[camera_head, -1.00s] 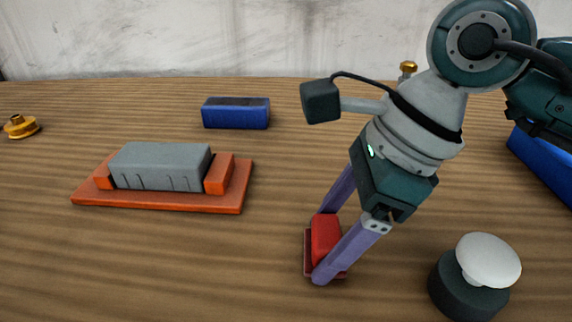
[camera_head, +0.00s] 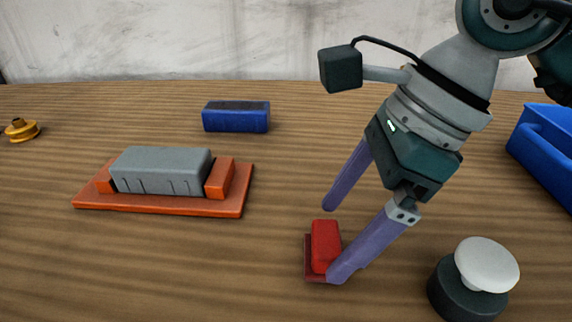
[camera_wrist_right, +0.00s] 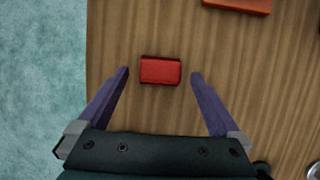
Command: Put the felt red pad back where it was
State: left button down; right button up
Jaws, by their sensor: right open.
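The red pad (camera_head: 326,245) lies on the wooden table, on a thin dark red piece (camera_head: 311,270) that shows along its left and front edges. The pad also shows in the right wrist view (camera_wrist_right: 160,70), between the two fingers. My right gripper (camera_head: 333,243) is open and empty, its purple fingers spread. In the head view the near fingertip overlaps the pad's lower right corner, and the far fingertip ends just behind the pad. In the wrist view there is a gap on both sides of the pad. My left gripper is not in view.
An orange base (camera_head: 160,203) holding a grey block (camera_head: 160,170) stands to the left. A blue block (camera_head: 236,116) is behind. A dark piece with a white knob (camera_head: 487,263) stands close at right. A blue bin (camera_head: 545,145) is at far right and a brass part (camera_head: 21,130) at far left.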

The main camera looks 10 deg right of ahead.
jog(key=v, duration=0.9)
